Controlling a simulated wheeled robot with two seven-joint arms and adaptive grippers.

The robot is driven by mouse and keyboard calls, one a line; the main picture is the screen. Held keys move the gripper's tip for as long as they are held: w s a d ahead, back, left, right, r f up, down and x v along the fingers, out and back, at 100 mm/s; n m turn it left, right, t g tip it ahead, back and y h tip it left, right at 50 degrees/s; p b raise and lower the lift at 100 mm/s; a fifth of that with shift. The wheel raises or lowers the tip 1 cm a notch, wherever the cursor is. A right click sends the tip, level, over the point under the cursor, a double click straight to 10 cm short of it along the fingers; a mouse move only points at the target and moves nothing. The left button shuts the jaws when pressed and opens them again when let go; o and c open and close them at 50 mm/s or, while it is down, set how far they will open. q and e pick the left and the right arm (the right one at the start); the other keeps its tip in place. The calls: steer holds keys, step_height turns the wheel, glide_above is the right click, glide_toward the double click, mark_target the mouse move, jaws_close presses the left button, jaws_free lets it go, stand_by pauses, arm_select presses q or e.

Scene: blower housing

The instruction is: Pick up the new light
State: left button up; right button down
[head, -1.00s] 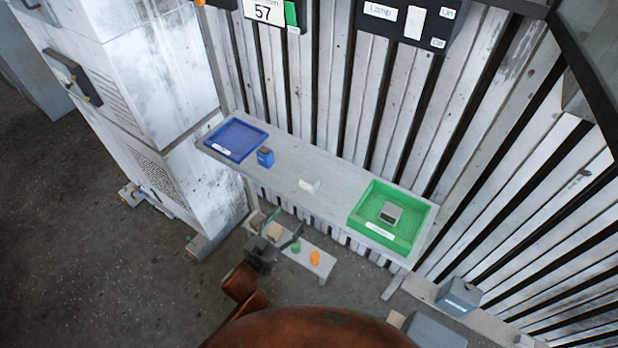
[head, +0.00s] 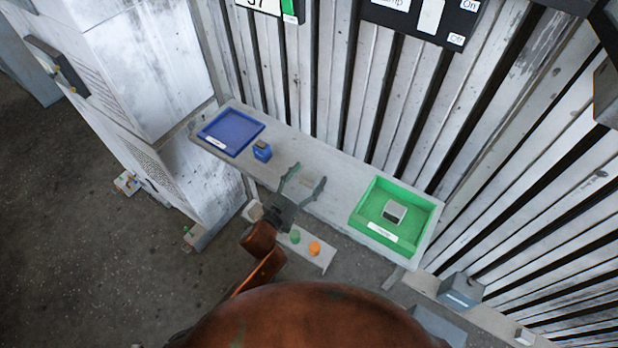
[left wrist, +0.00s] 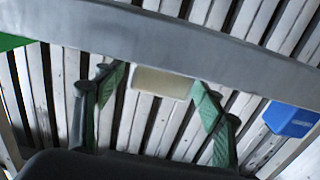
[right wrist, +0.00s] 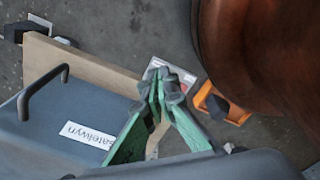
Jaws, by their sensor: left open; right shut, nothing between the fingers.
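A small pale block (head: 307,183) sits on the narrow grey shelf (head: 338,196), and it also shows in the left wrist view (left wrist: 162,83). I cannot tell for certain that it is the new light. My left gripper (head: 309,174) is open at the shelf's front side. In the left wrist view its two green-padded fingers (left wrist: 158,80) stand apart, one to each side of the block; contact is not visible. A grey-white square item (head: 394,211) lies in the green tray (head: 372,209). My right gripper (right wrist: 165,78) is shut and empty, away from the shelf.
A blue item (head: 262,152) stands beside the blue tray (head: 232,133) on the shelf; it shows blue in the left wrist view (left wrist: 290,118). A low bench below holds a green piece (head: 295,237) and an orange piece (head: 314,248). A labelled grey case (right wrist: 70,125) is near my right gripper.

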arm_select(q)
steer(key=shift+w+d, duration=0.2)
steer(key=shift+w, duration=0.05)
steer(key=shift+c, duration=0.2)
steer(key=c, duration=1)
steer(key=shift+c, duration=1.4)
arm_select(e)
steer(key=shift+w+a, duration=0.3)
steer(key=shift+w, duration=0.45)
